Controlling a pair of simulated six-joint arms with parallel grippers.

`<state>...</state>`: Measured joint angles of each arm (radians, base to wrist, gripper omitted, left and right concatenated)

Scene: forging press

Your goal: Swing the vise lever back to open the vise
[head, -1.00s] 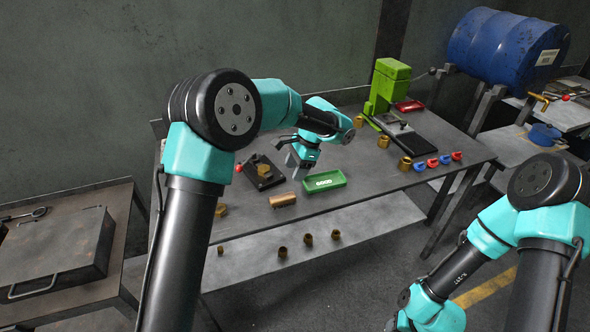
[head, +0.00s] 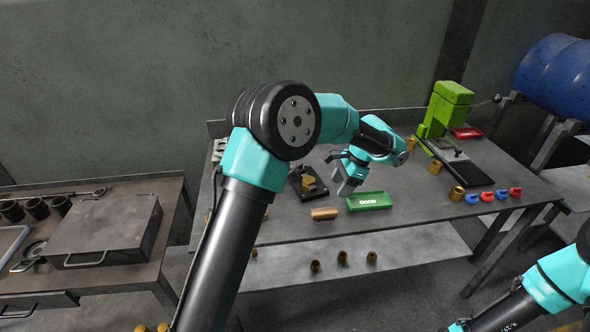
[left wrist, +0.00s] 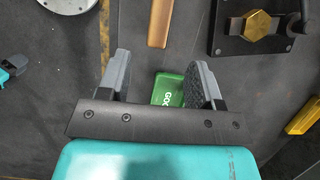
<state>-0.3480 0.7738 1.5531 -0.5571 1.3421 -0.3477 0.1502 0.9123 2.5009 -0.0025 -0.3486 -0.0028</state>
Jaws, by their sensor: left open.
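The vise (head: 308,182) is a small black base with a brass hexagonal workpiece (head: 309,180) in it, on the workbench. In the left wrist view the vise (left wrist: 232,42) is at the top right, partly cut off, with the brass hexagon (left wrist: 258,33) facing the camera. I cannot make out the vise lever clearly; a dark rod stands by the vise at the picture's edge. My left gripper (head: 347,188) is open and empty, above the bench just right of the vise, pointing down. My right gripper does not show clearly; only part of that arm is at the bottom right.
Brass rings, red and blue pieces (head: 487,196) and a green press (head: 445,107) stand further right. A side table (head: 95,275) is at left.

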